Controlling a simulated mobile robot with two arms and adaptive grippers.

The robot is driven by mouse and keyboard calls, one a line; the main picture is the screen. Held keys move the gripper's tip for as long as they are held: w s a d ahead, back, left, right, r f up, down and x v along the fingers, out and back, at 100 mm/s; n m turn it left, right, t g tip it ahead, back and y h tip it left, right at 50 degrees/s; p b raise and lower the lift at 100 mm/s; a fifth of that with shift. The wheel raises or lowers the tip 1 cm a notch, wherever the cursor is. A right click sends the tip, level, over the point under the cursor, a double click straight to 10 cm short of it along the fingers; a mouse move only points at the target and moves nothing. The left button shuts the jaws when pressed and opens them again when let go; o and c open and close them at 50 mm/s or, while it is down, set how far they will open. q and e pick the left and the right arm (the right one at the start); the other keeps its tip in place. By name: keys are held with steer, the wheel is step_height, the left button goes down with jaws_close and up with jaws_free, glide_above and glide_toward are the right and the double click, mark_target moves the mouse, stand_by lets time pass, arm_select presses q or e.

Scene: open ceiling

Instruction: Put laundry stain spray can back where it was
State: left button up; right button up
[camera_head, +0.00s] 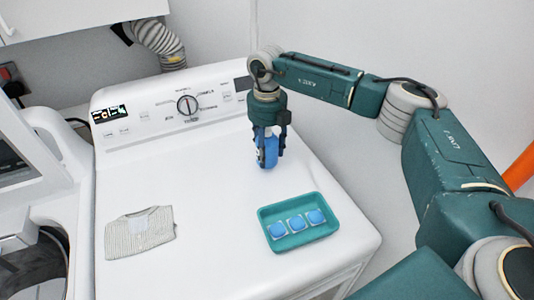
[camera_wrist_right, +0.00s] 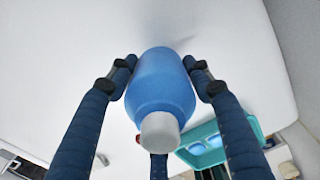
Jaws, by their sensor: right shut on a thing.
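The laundry stain spray can (camera_head: 266,149) is blue and upright between the fingers of my right gripper (camera_head: 267,157), over the back right part of the white machine's top. My right gripper is shut on it. In the right wrist view the can (camera_wrist_right: 163,85) shows its white cap (camera_wrist_right: 160,132), with dark fingers on both sides. I cannot tell whether the can's base touches the machine top. The fingers hide much of the can in the head view. My left gripper is not in view.
A teal tray (camera_head: 281,247) with blue-topped laundry pods stands at the front right of the machine top (camera_head: 200,190). A folded striped cloth (camera_head: 140,232) lies at the front left. The control panel with a knob (camera_head: 187,105) rises behind. The middle is clear.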

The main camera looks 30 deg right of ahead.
step_height(320, 180, down, 2)
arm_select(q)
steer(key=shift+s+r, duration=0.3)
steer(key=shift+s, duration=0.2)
arm_select(e)
steer(key=shift+f, duration=0.15)
steer(key=o, duration=1.7)
steer(key=shift+f, duration=0.15)
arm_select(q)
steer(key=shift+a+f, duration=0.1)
